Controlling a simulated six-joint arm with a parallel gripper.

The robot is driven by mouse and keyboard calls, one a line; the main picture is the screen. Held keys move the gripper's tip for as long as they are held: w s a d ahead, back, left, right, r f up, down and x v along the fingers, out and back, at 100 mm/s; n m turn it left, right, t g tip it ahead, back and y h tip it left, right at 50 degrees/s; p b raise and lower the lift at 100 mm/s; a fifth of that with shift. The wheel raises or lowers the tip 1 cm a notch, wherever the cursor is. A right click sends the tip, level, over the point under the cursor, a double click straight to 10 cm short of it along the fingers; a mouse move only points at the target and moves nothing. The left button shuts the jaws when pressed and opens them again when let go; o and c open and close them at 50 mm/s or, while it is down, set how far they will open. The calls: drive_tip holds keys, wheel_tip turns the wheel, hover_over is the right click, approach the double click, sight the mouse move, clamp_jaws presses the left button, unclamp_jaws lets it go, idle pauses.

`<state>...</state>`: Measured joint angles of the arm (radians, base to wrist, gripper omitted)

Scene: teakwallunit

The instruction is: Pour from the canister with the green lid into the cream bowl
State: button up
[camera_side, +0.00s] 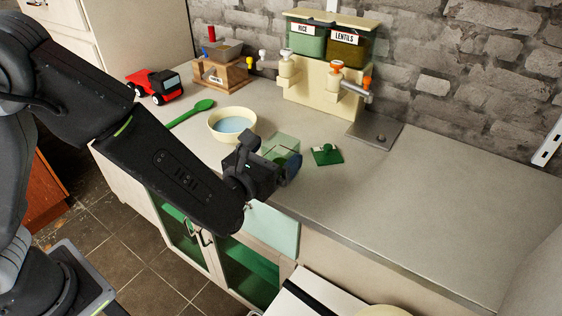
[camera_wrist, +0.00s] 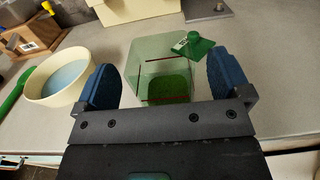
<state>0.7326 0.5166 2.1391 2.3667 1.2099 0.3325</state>
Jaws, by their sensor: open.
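The canister (camera_side: 283,145) is a clear green square box standing upright on the counter, its top open. In the wrist view the canister (camera_wrist: 160,55) shows red lines on its walls and green at its bottom. Its green lid (camera_side: 326,155) lies flat on the counter to its right, and the lid (camera_wrist: 193,46) also shows in the wrist view. The cream bowl (camera_side: 232,122), pale blue inside, stands left of the canister; it also shows in the wrist view (camera_wrist: 90,82). My gripper (camera_wrist: 165,90) is open, its blue fingers on either side of the canister; contact is unclear.
A green spoon (camera_side: 192,113) lies left of the bowl. A red toy truck (camera_side: 158,86) and a wooden box (camera_side: 221,72) stand farther back. A cream dispenser (camera_side: 309,88) with rice and lentils stands by the wall, beside a metal plate (camera_side: 376,133). The counter to the right is clear.

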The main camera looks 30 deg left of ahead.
drive_tip(key=shift+w, duration=1.5)
drive_tip(key=shift+c, duration=0.3)
drive_tip(key=c, duration=1.2)
